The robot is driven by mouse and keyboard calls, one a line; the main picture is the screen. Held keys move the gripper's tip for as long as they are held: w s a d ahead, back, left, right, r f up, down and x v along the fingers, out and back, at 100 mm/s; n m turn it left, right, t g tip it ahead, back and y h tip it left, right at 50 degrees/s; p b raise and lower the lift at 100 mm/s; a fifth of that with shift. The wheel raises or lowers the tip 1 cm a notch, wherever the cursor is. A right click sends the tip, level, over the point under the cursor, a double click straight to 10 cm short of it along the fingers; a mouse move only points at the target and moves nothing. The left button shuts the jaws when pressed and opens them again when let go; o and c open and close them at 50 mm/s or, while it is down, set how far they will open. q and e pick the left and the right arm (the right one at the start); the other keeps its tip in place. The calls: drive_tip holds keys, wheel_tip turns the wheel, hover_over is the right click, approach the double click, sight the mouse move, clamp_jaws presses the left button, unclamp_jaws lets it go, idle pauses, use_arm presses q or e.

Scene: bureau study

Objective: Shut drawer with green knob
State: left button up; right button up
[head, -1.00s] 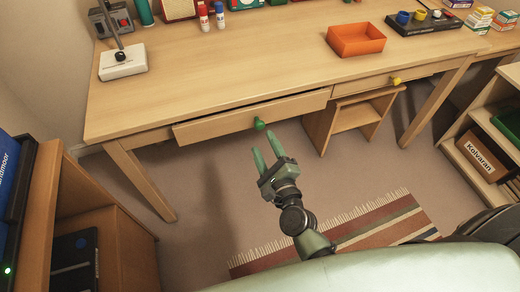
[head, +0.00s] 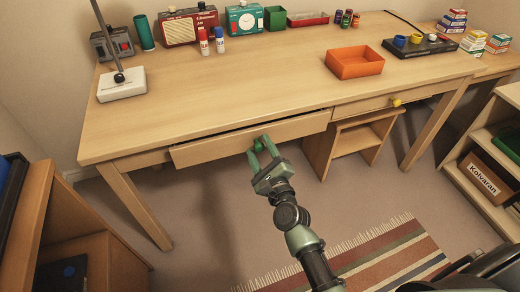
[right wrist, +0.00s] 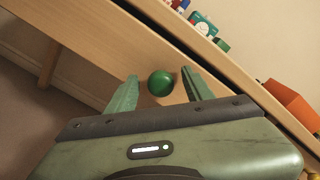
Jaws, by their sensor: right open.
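The drawer with the green knob (head: 210,149) is in the desk's front, slightly pulled out, with a dark gap along its top edge. Its round green knob (head: 258,145) shows in the head view and in the right wrist view (right wrist: 160,83). My right gripper (head: 262,152) is open, its two green fingers pointing at the drawer front. The knob sits between the fingertips, with space on both sides in the right wrist view. My left gripper is not in view.
A second drawer with a yellow knob (head: 396,102) is to the right. The desk top (head: 220,90) carries an orange tray (head: 355,63), a lamp base (head: 121,85) and radios at the back. A striped rug (head: 370,260) lies on the floor; shelves (head: 490,150) stand at right.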

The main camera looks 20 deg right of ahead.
clamp_jaws()
idle(1.4)
